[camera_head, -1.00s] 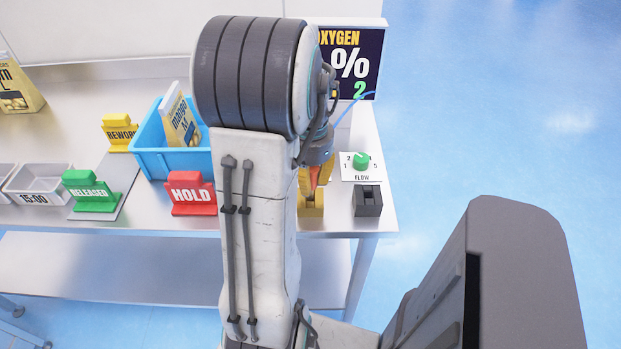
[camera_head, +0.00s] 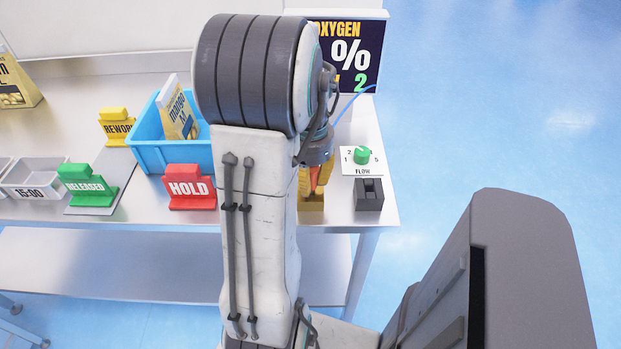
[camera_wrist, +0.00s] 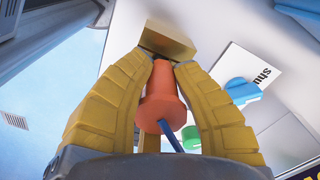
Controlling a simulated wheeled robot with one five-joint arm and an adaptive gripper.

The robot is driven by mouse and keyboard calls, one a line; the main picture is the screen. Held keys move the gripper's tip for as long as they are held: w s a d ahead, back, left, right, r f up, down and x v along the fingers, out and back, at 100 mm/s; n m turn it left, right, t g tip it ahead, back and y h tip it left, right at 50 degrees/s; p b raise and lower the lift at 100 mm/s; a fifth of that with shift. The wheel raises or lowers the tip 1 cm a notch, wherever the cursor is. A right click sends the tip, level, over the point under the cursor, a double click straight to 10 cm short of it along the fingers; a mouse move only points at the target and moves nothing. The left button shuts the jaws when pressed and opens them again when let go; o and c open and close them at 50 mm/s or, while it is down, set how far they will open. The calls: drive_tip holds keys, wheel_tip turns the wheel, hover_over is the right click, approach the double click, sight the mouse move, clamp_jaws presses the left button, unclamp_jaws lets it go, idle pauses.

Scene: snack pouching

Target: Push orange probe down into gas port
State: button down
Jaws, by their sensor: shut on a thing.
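The orange probe (camera_wrist: 162,100), with a blue cable at its near end, is between the yellow fingers of my gripper (camera_wrist: 160,72) in the wrist view. My gripper is shut on it. A brass-coloured block (camera_wrist: 167,40) stands just beyond the fingertips, and the probe points toward it. The block also shows at the table's front edge in the head view (camera_head: 311,203), directly below my gripper. The probe's tip and any opening in the block are hidden by the fingers, so I cannot tell how deep the tip sits.
A dark grey block (camera_head: 369,194) and a green flow knob (camera_head: 362,155) stand right of the brass block. The oxygen display (camera_head: 350,60) is behind. A red HOLD sign (camera_head: 189,187) and a blue crate (camera_head: 150,150) with a pouch are on the left.

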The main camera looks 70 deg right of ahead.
drive_tip(key=shift+f, duration=0.15)
drive_tip(key=c, duration=1)
unclamp_jaws()
drive_tip(key=shift+c, duration=0.2)
wheel_tip(320, 180, up, 12)
drive_tip(key=shift+r, duration=0.1)
drive_tip(key=shift+a, duration=0.1)
